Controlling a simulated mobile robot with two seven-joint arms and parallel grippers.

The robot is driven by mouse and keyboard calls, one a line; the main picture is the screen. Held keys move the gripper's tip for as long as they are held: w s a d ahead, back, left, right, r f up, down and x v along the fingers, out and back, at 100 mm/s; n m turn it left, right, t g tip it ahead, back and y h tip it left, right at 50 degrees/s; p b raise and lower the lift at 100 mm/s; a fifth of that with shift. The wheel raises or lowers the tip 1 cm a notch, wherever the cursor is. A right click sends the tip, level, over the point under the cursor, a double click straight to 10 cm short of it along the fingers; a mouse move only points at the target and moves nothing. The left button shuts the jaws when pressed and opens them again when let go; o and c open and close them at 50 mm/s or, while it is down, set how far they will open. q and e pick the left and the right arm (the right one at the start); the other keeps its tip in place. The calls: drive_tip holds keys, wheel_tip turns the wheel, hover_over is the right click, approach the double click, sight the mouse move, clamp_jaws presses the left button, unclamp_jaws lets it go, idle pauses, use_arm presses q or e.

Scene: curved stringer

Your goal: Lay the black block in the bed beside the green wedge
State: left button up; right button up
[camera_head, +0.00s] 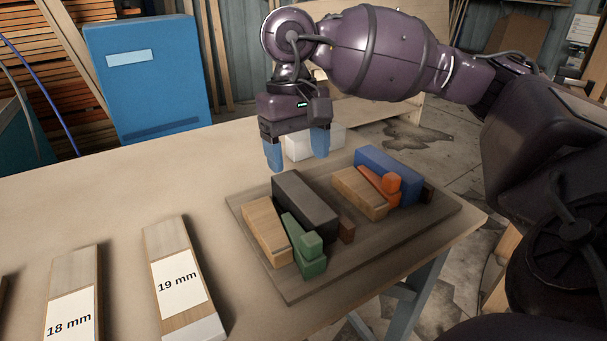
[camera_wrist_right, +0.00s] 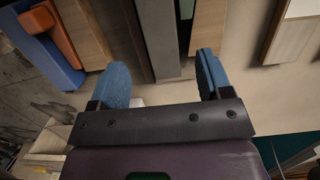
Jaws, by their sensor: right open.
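The black block (camera_head: 305,204) lies on the dark board, beside the green wedge (camera_head: 292,230) and close to a wooden block (camera_head: 267,231). A second green piece (camera_head: 311,255) with a raised knob sits at the wedge's near end. My right gripper (camera_head: 297,156) is open and empty, its blue fingers pointing down near the black block's far end. In the right wrist view, the black block (camera_wrist_right: 158,40) shows between the spread fingers (camera_wrist_right: 162,64); contact cannot be told. Only a sliver of green (camera_wrist_right: 187,8) shows there. My left gripper is not in view.
On the board (camera_head: 284,288), a second group holds a wooden block (camera_head: 358,195), orange wedge (camera_head: 375,184) and blue block (camera_head: 392,173). A small brown block (camera_head: 347,229) sits right of the black block. Boards labelled 18 mm (camera_head: 70,310) and 19 mm (camera_head: 177,283) lie left.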

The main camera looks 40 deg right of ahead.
sight(296, 188)
drive_tip(key=shift+w+r, duration=0.2)
drive_tip(key=shift+r, duration=1.1)
drive_tip(key=shift+w+r, duration=0.2)
drive_tip(key=shift+r, duration=1.1)
